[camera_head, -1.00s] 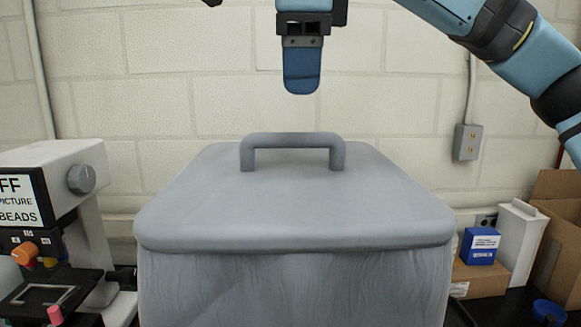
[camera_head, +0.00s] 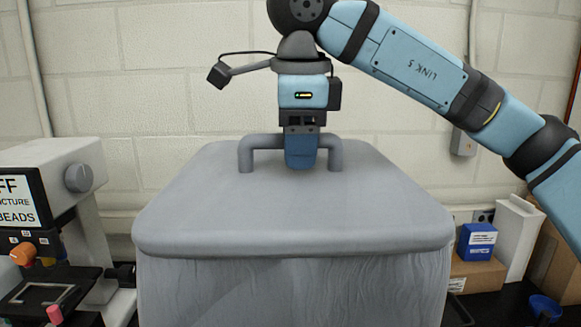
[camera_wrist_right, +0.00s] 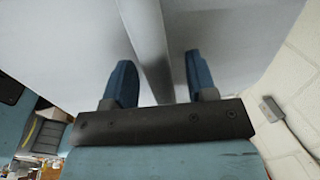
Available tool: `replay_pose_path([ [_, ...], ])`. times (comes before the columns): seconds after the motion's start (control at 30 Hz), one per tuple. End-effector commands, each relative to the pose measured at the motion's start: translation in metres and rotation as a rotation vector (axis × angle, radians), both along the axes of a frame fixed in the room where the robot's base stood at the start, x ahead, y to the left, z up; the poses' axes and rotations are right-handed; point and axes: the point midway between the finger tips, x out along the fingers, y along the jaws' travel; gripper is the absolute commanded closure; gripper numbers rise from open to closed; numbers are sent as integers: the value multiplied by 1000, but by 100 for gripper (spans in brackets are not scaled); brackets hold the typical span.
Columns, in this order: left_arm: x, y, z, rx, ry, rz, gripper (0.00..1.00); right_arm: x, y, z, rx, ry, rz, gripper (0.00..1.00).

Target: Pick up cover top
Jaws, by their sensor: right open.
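The cover top (camera_head: 290,215) is a grey lid with rounded edges, lying on a large grey bin (camera_head: 290,290). In the right wrist view the handle bar (camera_wrist_right: 152,50) runs between the two blue fingers of my right gripper (camera_wrist_right: 160,80). The fingers are open, with a gap on each side of the bar. My left gripper is not in view.
A white device (camera_head: 60,190) with a sign and knobs stands at the left of the bin. At the right are a small blue box (camera_head: 478,243) on a cardboard box, a white carton (camera_head: 517,238) and a blue round item (camera_head: 545,307). A block wall is behind.

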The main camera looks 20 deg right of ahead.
Motion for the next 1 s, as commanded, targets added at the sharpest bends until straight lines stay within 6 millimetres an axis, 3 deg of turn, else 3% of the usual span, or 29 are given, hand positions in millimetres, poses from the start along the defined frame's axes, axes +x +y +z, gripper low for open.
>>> replay_pose_path([
  [0.07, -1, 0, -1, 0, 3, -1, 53, 0, 0, 0, 0, 0, 0, 48],
  [0.3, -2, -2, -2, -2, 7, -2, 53, 0, 0, 0, 0, 0, 0, 100],
  [0.77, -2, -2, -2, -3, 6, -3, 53, 0, 0, 10, 0, -3, -2, 100],
  [0.87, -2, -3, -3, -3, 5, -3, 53, 0, 0, 23, 0, -4, -2, 100],
  [1.0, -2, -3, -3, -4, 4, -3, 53, 0, 0, 56, 1, -8, -5, 100],
])
